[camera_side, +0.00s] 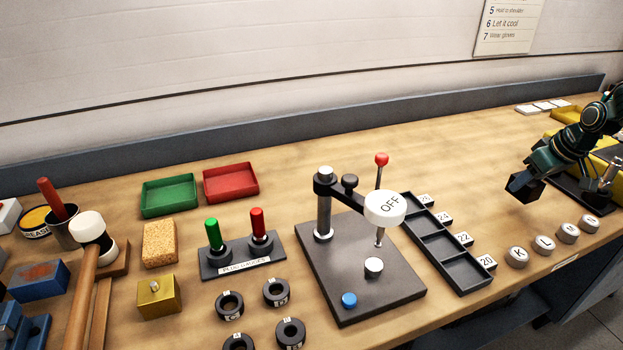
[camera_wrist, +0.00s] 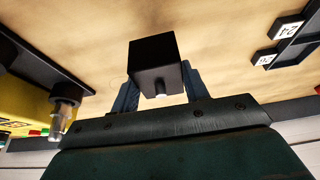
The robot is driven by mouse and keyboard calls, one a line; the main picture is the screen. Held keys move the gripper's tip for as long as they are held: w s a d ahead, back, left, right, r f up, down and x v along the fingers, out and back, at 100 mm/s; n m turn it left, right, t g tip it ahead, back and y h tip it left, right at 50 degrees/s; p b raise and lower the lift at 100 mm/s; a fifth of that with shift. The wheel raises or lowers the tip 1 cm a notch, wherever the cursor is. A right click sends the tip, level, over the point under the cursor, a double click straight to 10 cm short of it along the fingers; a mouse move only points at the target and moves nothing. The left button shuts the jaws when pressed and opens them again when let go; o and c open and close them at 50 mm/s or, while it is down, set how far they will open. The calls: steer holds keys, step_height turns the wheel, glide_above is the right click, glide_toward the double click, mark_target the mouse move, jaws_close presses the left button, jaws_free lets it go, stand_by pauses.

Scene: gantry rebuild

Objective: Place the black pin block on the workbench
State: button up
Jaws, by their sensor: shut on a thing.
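The black pin block (camera_wrist: 153,62) is a dark cube with a small light pin on one face, seen in the wrist view. My gripper (camera_wrist: 157,90) is shut on it, one finger on each side. In the side view the black pin block (camera_side: 525,187) shows as a dark shape at the end of my gripper (camera_side: 530,178), at the right. The wooden workbench (camera_side: 460,130) lies beneath it. I cannot tell whether the block touches the surface or hangs just above it.
Several round lettered weights (camera_side: 543,245) stand along the front edge near the block. A slotted black tray (camera_side: 445,245) with number tags is to their left. A yellow item on a dark base (camera_side: 600,165) is behind my arm. Bare wood lies left of the block.

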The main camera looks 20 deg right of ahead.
mark_target(522, 194)
steer(key=shift+f, duration=2)
steer(key=shift+f, duration=0.15)
steer(key=o, duration=1.2)
steer(key=shift+o, duration=0.2)
steer(key=v, duration=1.2)
